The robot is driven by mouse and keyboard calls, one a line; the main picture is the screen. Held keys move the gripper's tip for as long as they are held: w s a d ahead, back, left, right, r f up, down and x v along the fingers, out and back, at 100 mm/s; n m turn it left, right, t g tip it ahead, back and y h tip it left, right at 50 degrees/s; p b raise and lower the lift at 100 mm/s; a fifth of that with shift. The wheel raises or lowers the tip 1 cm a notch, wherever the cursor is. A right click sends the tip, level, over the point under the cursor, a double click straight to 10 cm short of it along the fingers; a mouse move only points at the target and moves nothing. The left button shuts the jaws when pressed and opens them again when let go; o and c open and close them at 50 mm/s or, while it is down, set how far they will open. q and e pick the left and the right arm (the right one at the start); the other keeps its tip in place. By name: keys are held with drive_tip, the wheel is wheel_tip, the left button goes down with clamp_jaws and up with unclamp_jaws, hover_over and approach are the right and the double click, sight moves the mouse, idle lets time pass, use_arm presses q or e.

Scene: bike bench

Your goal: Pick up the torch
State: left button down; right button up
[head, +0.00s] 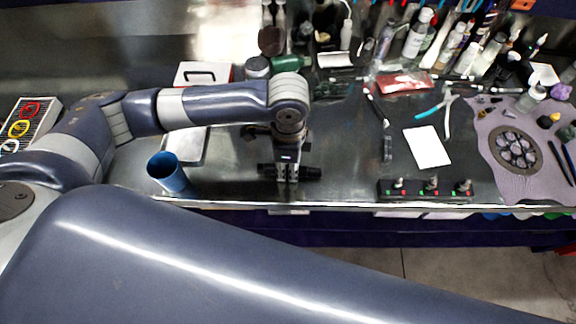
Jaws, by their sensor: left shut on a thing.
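My left gripper (289,174) points down at the bench's front middle, with its arm coming in from the left. It is shut on a dark thing that shows only as short black shapes on either side of it, most likely the torch. My wrist and the gripper hide most of it, and I cannot tell whether it is clear of the bench top. My right gripper is not in view.
A blue cup (168,173) stands left of the gripper, by a silver tray (186,146). Bottles crowd the back. The bench's front edge (340,205) is close.

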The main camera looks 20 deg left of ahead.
sight(288, 167)
use_arm(q)
drive_tip(key=shift+r, duration=0.55)
wheel_tip(288, 167, up, 2)
drive_tip(key=shift+r+b, duration=0.15)
drive_tip(key=shift+b, duration=0.45)
drive_tip(key=s+d+b, duration=0.1)
drive_tip(key=s+d, duration=0.3)
drive_tip(key=d, duration=0.2)
drive_tip(key=s+d+r+b, duration=0.1)
drive_tip(key=s+d+b, duration=0.1)
drive_tip(key=s+d, duration=0.3)
drive_tip(key=shift+d+r, duration=0.25)
drive_tip(key=shift+d, duration=0.95)
drive_tip(key=shift+w, duration=0.1)
